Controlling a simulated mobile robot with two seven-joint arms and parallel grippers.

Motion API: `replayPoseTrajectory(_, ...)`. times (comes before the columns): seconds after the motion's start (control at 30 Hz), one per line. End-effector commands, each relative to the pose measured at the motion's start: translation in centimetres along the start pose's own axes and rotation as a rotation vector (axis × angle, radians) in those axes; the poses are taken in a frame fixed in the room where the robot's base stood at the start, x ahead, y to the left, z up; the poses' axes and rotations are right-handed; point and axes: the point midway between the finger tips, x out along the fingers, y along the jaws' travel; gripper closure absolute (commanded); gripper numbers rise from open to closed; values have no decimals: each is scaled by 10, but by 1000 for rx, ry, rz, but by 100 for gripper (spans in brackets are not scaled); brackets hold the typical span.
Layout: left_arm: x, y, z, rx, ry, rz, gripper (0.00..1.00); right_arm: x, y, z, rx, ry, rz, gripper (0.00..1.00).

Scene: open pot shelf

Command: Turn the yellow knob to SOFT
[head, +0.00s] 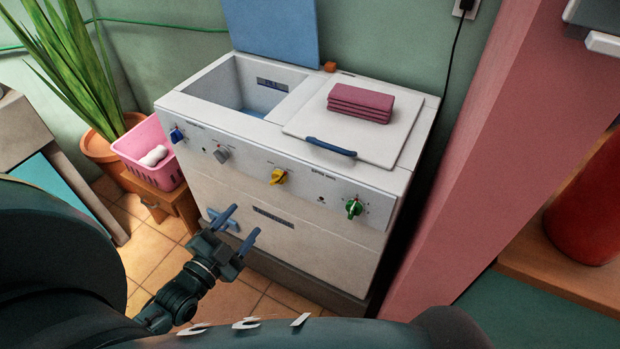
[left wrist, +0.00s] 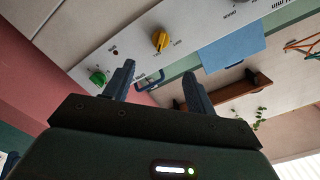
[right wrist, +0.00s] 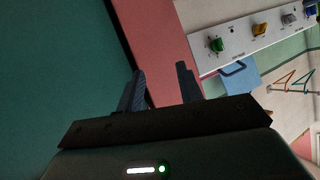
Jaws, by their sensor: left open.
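The yellow knob (head: 278,176) is on the front panel of the white twin-tub washer (head: 320,230), between the grey knob and the green knob. It also shows in the left wrist view (left wrist: 160,41) and in the right wrist view (right wrist: 260,30). Its labels are too small to read surely in the head view. My left gripper (head: 242,225) is open and empty, in front of the washer, below and left of the yellow knob and apart from it. My right gripper shows only in its own wrist view (right wrist: 160,85), with its two fingers apart and nothing between them.
Blue (head: 177,135), grey (head: 221,154) and green (head: 354,208) knobs share the panel. A blue lid (head: 270,30) stands open; folded pink cloth (head: 360,102) lies on the closed right lid. A pink basket (head: 150,150) stands left. A pink wall (head: 480,150) bounds the right.

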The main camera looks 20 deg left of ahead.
Motion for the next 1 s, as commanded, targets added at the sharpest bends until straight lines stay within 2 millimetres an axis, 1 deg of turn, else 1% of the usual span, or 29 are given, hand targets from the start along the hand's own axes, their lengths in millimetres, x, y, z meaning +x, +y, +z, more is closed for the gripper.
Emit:
replayPoseTrajectory(0.03,-2,0,4,12,2,-7,44,1,0,2,2,2,-2,64)
replayPoseTrajectory(0.13,-1,-2,5,22,5,-15,44,1,0,1,3,6,-3,64)
replayPoseTrajectory(0.27,11,-4,4,24,8,-18,44,1,-1,-1,3,10,-4,64)
replayPoseTrajectory(0.37,28,-4,3,23,10,-18,44,0,-2,0,3,12,-5,64)
replayPoseTrajectory(0.6,80,-4,3,21,9,-18,44,0,-1,0,-1,25,-2,64)
replayPoseTrajectory(0.7,98,-4,4,22,8,-16,44,0,0,0,-4,30,0,64)
replayPoseTrajectory(0.83,116,-4,4,21,6,-15,44,0,1,1,-6,32,3,64)
replayPoseTrajectory(1.0,127,-4,4,21,6,-14,44,-2,2,1,-6,33,6,64)
